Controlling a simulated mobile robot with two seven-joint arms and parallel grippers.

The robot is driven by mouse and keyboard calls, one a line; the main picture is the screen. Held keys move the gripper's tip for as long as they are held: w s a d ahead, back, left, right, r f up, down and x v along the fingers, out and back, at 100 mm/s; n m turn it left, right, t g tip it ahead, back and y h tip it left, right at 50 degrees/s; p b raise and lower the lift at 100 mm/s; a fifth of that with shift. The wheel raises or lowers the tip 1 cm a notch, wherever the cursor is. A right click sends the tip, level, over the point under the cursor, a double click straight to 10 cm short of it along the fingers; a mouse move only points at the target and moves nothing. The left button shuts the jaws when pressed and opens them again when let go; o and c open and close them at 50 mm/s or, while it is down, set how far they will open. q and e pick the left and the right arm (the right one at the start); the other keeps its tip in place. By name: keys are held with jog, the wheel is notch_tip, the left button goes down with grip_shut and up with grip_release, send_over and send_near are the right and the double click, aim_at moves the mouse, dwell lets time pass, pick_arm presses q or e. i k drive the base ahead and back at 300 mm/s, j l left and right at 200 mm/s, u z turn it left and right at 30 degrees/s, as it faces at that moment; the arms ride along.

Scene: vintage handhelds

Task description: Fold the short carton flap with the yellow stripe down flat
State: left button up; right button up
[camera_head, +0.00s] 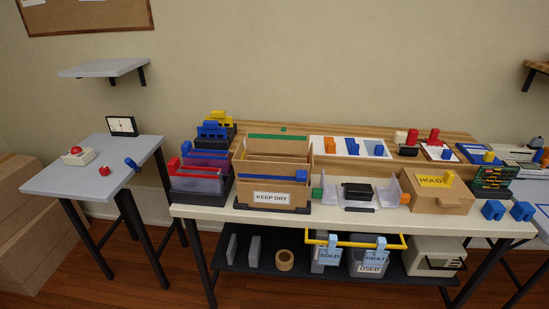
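An open cardboard carton (240,168) with a white KEEP DRY label (271,198) stands on the left part of the main table. Its far flap (279,136) stands up and carries a green stripe. A second, low carton (452,204) stands on the right and looks closed on top. A yellow HOLD card (434,181) lies on it, with a yellow block (449,177) beside the card. Neither of my grippers is in view.
Racks of sleeves (197,183) stand left of the open carton. A clear-sided holder with a black device (358,192) sits between the cartons. Blue blocks (493,210) lie at the right. Bins (372,262) stand on the lower shelf.

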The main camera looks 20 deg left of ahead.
aim_at(240, 153)
jog(key=j+z, duration=0.4)
jog(key=i+j+z, duration=0.1)
jog(key=j+z, duration=0.55)
jog(key=z, duration=0.15)
jog(key=k+j+z, duration=0.1)
jog(key=j+z, duration=0.3)
jog(key=l, duration=0.1)
